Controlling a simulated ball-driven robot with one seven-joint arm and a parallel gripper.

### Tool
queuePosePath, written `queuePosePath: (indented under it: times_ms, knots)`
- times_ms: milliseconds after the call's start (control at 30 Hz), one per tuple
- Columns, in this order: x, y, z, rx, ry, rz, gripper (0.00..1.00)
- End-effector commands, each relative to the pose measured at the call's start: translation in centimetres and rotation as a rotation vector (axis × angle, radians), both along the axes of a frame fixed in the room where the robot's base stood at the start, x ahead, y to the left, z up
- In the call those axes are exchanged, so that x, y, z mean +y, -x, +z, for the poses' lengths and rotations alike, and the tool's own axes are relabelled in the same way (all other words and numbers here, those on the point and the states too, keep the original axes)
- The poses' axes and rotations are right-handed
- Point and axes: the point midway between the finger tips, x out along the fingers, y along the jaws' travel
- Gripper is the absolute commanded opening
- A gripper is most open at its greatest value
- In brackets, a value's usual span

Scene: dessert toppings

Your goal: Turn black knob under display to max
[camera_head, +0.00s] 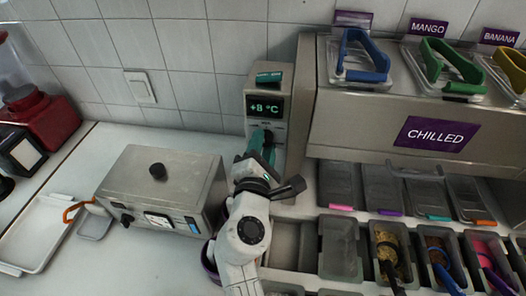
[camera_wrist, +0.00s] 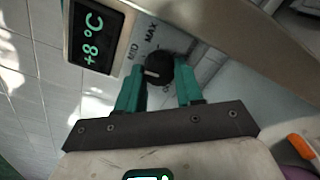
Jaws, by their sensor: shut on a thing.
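The display (camera_head: 265,106) reads "+8 °C" on the front of a metal unit (camera_head: 254,79); it also shows in the wrist view (camera_wrist: 97,38). The black knob (camera_wrist: 160,67) is beside the display in the wrist view, with MID and MAX printed around it. Its white pointer mark is on the knob's left side in that view, nearer MID than MAX. My gripper (camera_wrist: 163,80) has its teal fingers shut on the knob, one on each side.
A metal box (camera_head: 160,185) with a black top knob stands left of my arm. To the right are the CHILLED cabinet (camera_head: 360,130), with tongs on top, and several topping bins (camera_head: 340,248). An orange-handled tool (camera_head: 78,208) lies by a white tray (camera_head: 30,232).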

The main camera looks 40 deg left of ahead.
Motion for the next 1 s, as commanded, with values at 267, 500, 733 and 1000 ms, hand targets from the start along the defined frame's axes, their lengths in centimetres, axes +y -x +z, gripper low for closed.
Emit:
queuePosePath:
  times_ms: [267,500,733,1000]
  knots:
    - [-0.05,-0.05,-0.22,0.098,-0.158,-0.001,0.06]
    - [-0.05,-0.07,-0.06,0.143,-0.233,-0.002,0.06]
    - [-0.05,-0.06,0.02,0.158,-0.256,-0.003,0.06]
    - [-0.07,-0.08,0.03,0.159,-0.258,-0.003,0.06]
